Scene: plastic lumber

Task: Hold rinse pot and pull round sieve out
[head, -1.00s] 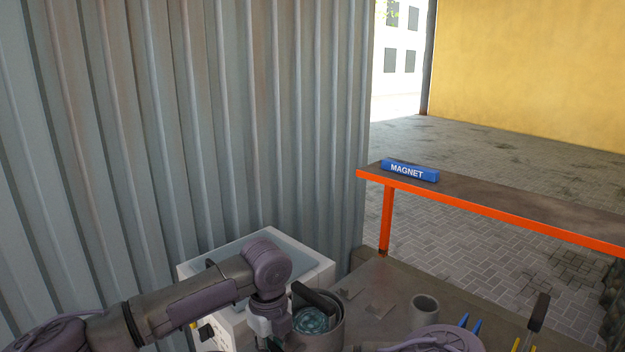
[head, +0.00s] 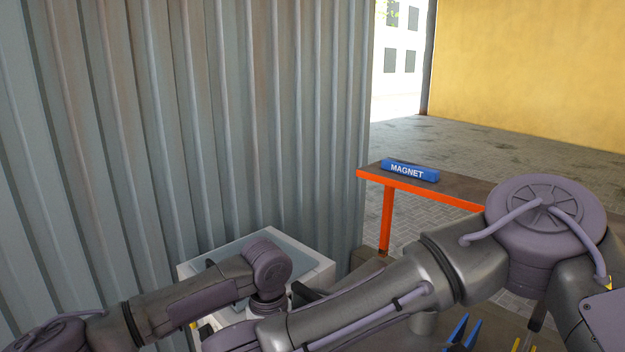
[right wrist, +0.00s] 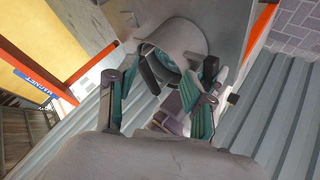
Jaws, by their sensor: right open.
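The rinse pot (right wrist: 178,34) is a grey cylinder, seen in the right wrist view. The round sieve (right wrist: 165,62) sits inside it, teal, with a dark handle (right wrist: 149,74) over the rim. In the head view my right arm hides the pot; only part of the dark handle (head: 303,292) shows. My right gripper (right wrist: 160,108) is open, its teal-padded fingers spread before the pot's mouth with nothing between them. My left wrist is beside the pot, but its fingers are hidden in the head view and cannot be clearly told apart in the right wrist view.
A white basin unit (head: 318,268) stands behind the pot, against the corrugated metal wall (head: 200,130). A grey cup (head: 424,322) and blue-handled pliers (head: 461,332) are to the right on the bench. An orange-edged table (head: 430,196) with a blue MAGNET bar (head: 409,171) stands farther back.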

